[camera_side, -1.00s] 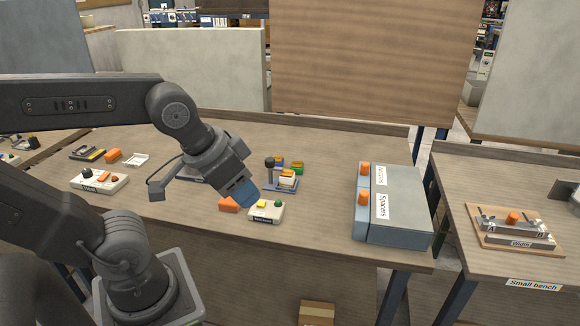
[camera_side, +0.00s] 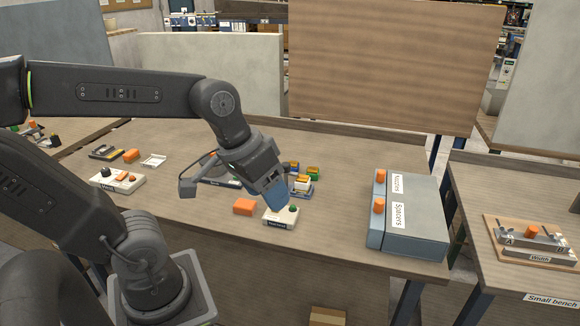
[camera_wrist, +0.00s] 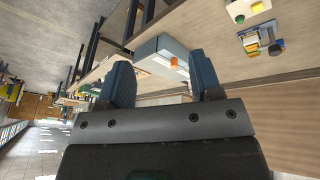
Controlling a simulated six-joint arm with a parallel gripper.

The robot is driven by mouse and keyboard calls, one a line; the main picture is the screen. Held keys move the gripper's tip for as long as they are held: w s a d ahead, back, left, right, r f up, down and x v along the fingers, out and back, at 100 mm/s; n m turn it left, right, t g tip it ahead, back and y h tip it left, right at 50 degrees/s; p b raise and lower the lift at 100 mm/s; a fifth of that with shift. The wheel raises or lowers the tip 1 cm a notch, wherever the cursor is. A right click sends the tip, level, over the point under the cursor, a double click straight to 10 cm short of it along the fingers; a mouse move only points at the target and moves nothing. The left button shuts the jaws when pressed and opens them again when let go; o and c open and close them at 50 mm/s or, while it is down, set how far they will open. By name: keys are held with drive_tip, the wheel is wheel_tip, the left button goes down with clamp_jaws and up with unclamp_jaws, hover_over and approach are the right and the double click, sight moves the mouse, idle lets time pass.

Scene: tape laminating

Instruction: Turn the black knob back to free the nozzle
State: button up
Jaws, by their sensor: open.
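My gripper (camera_side: 274,197) has blue fingers and hangs above the table, in front of the small station with coloured blocks (camera_side: 303,187). In the wrist view its two fingers (camera_wrist: 162,82) stand apart with nothing between them. That view also shows the station at the upper right, with a round black knob (camera_wrist: 275,48) on it, clear of the fingers. In the side view my gripper hides this knob. A second black knob (camera_side: 105,173) sits on a white control box (camera_side: 117,182) at the left. I cannot make out a nozzle.
A white box with a green button (camera_side: 293,209) lies just below my gripper, with an orange block (camera_side: 244,206) beside it. Grey-blue bins, one labelled Spacers (camera_side: 420,235), stand to the right. A small bench (camera_side: 480,200) holds a fixture. The table's left front is clear.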

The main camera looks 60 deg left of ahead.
drive_tip(key=w+a+f+n+g+h, duration=0.2)
drive_tip(key=w+a+n+g+h, duration=0.15)
drive_tip(key=w+n+h, duration=0.4)
drive_tip(key=n+t+h, duration=0.2)
drive_tip(key=n+t, duration=1.2)
drive_tip(key=n, duration=0.6)
hover_over(287, 164)
drive_tip(key=v, duration=0.4)
wheel_tip(287, 164, down, 9)
drive_tip(key=shift+y, duration=0.25)
wheel_tip(287, 164, down, 7)
drive_tip(key=shift+w+d+r, duration=0.1)
drive_tip(key=shift+r, duration=0.1)
drive_tip(key=x, duration=0.3)
drive_tip(key=shift+w+d, duration=0.25)
drive_tip(key=shift+w, duration=0.05)
drive_tip(key=shift+w+d, duration=0.3)
drive_tip(key=shift+w, duration=0.25)
drive_tip(key=shift+c, duration=0.2)
